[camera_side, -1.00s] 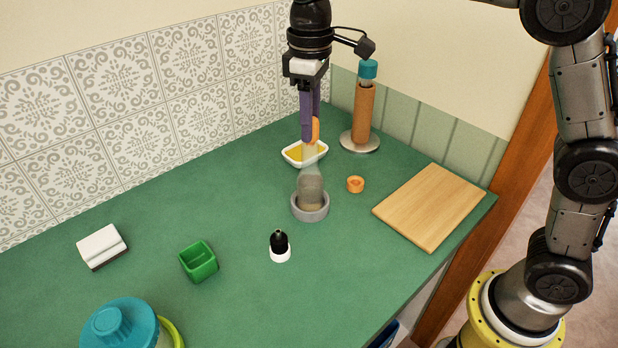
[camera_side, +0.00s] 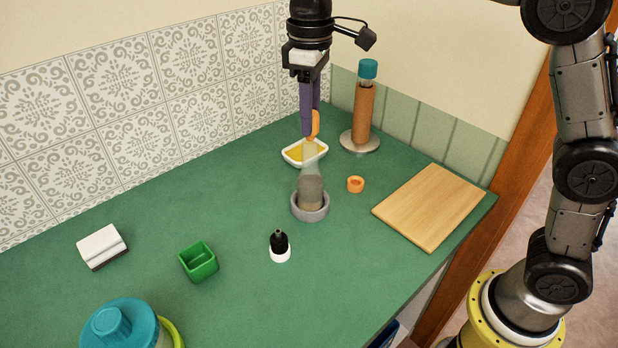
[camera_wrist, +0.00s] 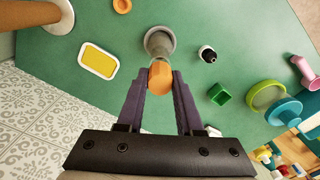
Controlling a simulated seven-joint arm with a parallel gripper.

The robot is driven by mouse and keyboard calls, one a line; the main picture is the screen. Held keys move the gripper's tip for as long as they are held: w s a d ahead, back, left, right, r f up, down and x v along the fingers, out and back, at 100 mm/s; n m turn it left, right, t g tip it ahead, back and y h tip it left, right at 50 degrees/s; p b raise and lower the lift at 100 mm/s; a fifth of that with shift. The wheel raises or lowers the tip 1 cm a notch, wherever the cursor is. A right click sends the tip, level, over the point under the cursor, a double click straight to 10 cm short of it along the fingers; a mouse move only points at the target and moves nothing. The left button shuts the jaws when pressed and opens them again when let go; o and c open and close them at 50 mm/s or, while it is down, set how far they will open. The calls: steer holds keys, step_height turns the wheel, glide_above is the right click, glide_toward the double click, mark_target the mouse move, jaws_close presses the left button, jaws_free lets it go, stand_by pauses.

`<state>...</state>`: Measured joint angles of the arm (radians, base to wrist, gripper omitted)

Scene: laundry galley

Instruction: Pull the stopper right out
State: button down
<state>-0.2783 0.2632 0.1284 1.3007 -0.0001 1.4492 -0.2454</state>
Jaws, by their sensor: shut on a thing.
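The orange stopper (camera_side: 316,124) is between the purple fingers of my gripper (camera_side: 310,130), which is shut on it. In the wrist view the stopper (camera_wrist: 160,76) fills the gap between the fingertips. The clear bottle (camera_side: 311,188) stands upright in a grey ring-shaped holder (camera_side: 310,215), directly below my gripper. The bottle also shows in the wrist view (camera_wrist: 159,42), beyond the stopper.
A white dish with yellow contents (camera_side: 304,152) sits behind the bottle. An orange ring (camera_side: 355,184) and a wooden board (camera_side: 432,207) lie to the right. A cork-wrapped tube (camera_side: 364,115) stands at the back. A dropper bottle (camera_side: 280,247) and a green box (camera_side: 198,262) stand in front.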

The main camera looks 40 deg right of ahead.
steer(key=shift+r, duration=2.15)
